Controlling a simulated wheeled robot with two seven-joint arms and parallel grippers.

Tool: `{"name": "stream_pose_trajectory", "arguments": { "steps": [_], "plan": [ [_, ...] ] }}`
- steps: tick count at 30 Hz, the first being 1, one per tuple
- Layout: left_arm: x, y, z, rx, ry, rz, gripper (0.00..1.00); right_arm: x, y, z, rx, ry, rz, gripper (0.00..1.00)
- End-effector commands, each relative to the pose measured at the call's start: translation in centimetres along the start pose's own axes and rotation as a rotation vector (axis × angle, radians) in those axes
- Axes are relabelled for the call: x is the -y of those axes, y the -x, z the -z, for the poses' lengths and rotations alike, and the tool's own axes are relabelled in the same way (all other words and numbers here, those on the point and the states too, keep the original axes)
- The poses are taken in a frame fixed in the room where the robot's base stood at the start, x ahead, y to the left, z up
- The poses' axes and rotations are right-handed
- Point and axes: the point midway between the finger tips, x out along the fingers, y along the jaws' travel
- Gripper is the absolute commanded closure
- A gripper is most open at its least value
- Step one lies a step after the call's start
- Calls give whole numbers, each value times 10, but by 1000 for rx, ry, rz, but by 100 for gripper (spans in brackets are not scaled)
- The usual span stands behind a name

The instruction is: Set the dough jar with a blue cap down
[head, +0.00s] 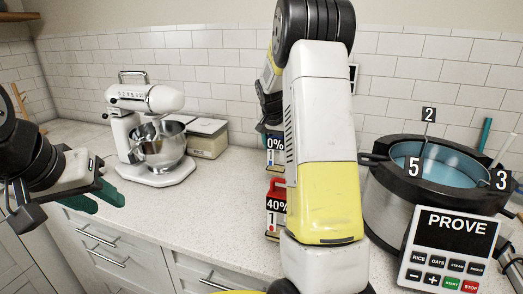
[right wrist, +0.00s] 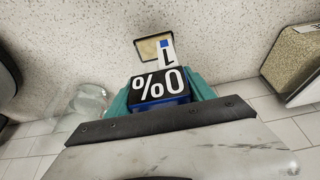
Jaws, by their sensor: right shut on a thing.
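The dough jar with a blue cap (right wrist: 176,101) is between the teal fingers of my right gripper (right wrist: 160,98) in the right wrist view. Its black 0% label hides most of it. A small tan pad with a dark rim (right wrist: 148,47) and a tag reading 1 show just past the jar on the counter. I cannot tell whether the jar touches the pad. In the head view my right arm hides most of that gripper and jar; the 0% label shows beside the arm. My left gripper (head: 95,197) is open and empty over the counter's left front edge.
A red-capped jar with a 40% label (head: 277,185) stands nearer, beside my right arm. A white stand mixer (head: 150,125) and a lidded box (head: 206,138) are at the back left. A round cooker (head: 385,195) and PROVE panel (head: 450,240) are at right. The middle-left counter is clear.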

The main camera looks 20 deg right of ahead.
Motion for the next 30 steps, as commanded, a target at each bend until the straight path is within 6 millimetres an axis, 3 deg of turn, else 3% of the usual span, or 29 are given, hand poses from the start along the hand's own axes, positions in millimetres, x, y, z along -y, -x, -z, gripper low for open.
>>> {"name": "stream_pose_trajectory", "arguments": {
  "steps": [4,14,15,18,30],
  "plan": [
    [0,0,0,0,0,0,64,-1,-17,-8,1,0,-1,90],
    [0,0,0,0,0,0,64,0,-20,-8,0,0,0,90],
    [0,0,0,0,0,0,64,0,-20,-9,0,0,0,34],
    [0,0,0,0,0,0,64,0,-20,-9,0,-1,0,17],
    [0,0,0,0,0,0,64,0,-13,-7,-1,0,0,17]
  ]
}}
